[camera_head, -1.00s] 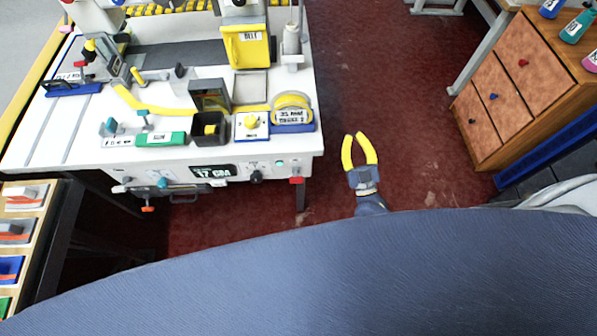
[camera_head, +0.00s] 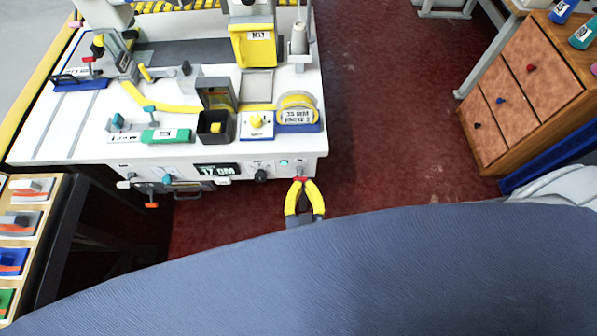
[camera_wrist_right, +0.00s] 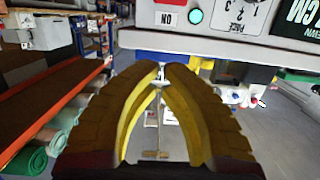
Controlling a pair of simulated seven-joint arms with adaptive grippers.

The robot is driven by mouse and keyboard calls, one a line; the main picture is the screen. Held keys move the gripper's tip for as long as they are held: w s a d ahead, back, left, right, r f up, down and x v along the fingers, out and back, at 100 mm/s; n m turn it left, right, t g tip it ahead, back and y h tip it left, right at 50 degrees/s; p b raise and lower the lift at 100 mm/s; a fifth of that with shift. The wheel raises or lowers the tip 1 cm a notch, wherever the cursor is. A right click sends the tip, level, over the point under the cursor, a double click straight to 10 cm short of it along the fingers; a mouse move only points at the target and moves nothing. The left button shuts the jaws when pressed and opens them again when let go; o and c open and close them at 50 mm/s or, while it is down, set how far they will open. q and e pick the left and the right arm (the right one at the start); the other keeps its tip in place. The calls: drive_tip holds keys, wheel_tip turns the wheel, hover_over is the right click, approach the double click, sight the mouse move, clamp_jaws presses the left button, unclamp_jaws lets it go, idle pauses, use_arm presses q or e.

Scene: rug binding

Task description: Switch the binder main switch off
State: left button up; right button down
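The binder is a white machine table (camera_head: 80,140) at the left of the head view. A small red switch (camera_head: 301,180) sits under the right end of its front panel, below a teal light (camera_head: 284,162). My right gripper (camera_head: 302,184) is just in front of the panel, its yellow fingertips around or right at the red switch; contact is unclear. The switch lever itself is not clear there. My left gripper is out of view.
A black knob (camera_head: 261,174) and a display (camera_head: 217,170) are left of the switch on the panel. A wooden drawer cabinet (camera_head: 520,90) stands at the right. The red floor (camera_head: 385,100) between is clear. A dark blue padded surface (camera_head: 330,280) fills the foreground.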

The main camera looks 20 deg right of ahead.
sight(300, 154)
drive_tip(key=shift+s+a+f, duration=0.1)
drive_tip(key=shift+s+a, duration=0.1)
drive_tip(key=shift+a, duration=0.1)
drive_tip(key=x, duration=0.9)
drive_tip(key=shift+w, duration=0.35)
drive_tip(key=shift+s+f, duration=0.25)
drive_tip(key=shift+f, duration=0.65)
drive_tip(key=shift+s+a+f, duration=0.15)
drive_tip(key=shift+s+f, duration=0.4)
drive_tip(key=shift+f, duration=0.4)
